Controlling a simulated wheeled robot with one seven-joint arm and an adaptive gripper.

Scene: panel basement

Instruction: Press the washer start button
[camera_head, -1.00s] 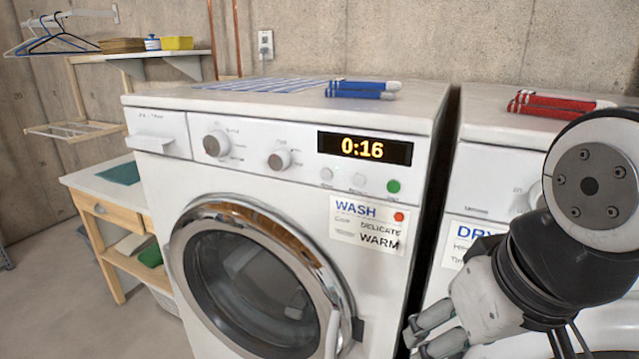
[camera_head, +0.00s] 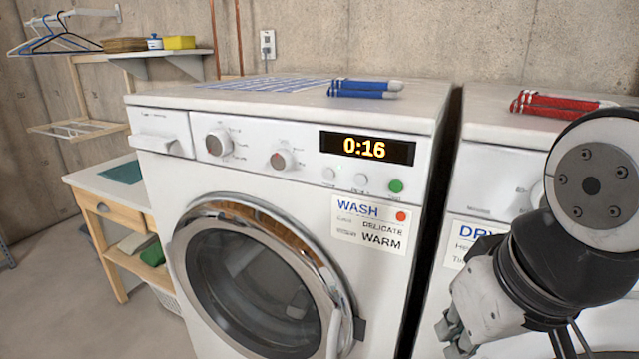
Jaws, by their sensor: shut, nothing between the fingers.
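The white washer (camera_head: 290,185) stands in the middle of the view, with its round glass door (camera_head: 255,280) at the front. Its lit display (camera_head: 366,148) reads 0:16. Below the display are two pale buttons and a round green button (camera_head: 396,186) at the right end of the row. Their small labels are too blurred to read. A card (camera_head: 370,224) under them reads WASH, DELICATE, WARM and bears a red dot. My gripper (camera_head: 453,339) is shut and empty, low at the right in front of the dryer, apart from the washer and below and right of the green button.
The dryer (camera_head: 480,180) stands right of the washer across a narrow dark gap. Blue rolled items (camera_head: 363,88) lie on the washer, red ones (camera_head: 560,102) on the dryer. A wooden table (camera_head: 115,215) and shelves stand left. Open floor (camera_head: 50,290) shows at lower left.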

